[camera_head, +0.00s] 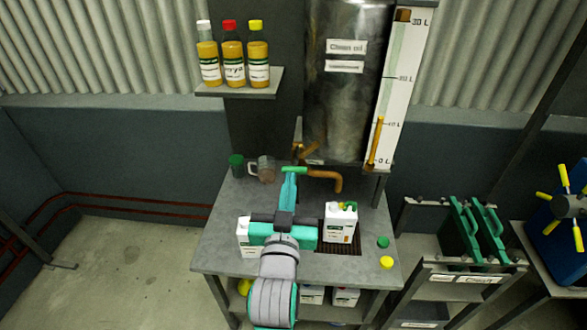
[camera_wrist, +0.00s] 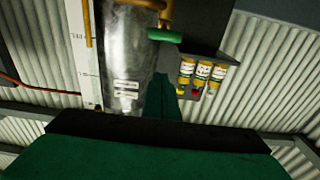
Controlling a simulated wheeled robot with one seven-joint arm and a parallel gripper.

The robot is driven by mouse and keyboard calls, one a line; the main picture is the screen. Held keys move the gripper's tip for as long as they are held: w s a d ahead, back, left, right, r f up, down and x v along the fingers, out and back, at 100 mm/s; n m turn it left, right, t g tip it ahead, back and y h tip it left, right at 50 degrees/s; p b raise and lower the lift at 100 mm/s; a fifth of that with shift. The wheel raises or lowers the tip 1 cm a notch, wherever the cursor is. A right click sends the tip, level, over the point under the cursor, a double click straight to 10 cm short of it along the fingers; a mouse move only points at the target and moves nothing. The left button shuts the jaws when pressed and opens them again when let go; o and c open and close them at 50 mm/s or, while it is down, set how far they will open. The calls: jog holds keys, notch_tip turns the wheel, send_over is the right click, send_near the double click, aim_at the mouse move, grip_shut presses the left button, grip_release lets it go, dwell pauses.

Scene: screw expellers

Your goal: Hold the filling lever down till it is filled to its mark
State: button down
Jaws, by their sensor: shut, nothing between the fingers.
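The filling lever is a tap with a green handle (camera_head: 293,169) on the front of a metal tank (camera_head: 345,100) labelled "Clean oil". The handle also shows in the wrist view (camera_wrist: 165,37). A copper spout (camera_head: 328,176) curves down to the right of it. A white container (camera_head: 340,223) with a green-and-white label stands upright below the spout on a dark grate. Its fill level and mark are too small to tell. My gripper (camera_head: 290,177) is shut and empty, its tip just below the handle. In the wrist view the tip (camera_wrist: 160,78) looks apart from the handle.
A gauge board (camera_head: 395,90) stands at the tank's right. Green (camera_head: 383,242) and yellow (camera_head: 386,262) caps lie at right. Bottles (camera_head: 232,55) fill a shelf.

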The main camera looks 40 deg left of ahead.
aim_at(296, 157)
jog(key=f+x, duration=0.1)
jog(key=x, duration=0.8)
jog(key=shift+s+d+f, duration=0.1)
jog(key=shift+s+f, duration=0.05)
jog(key=shift+f, duration=1.3)
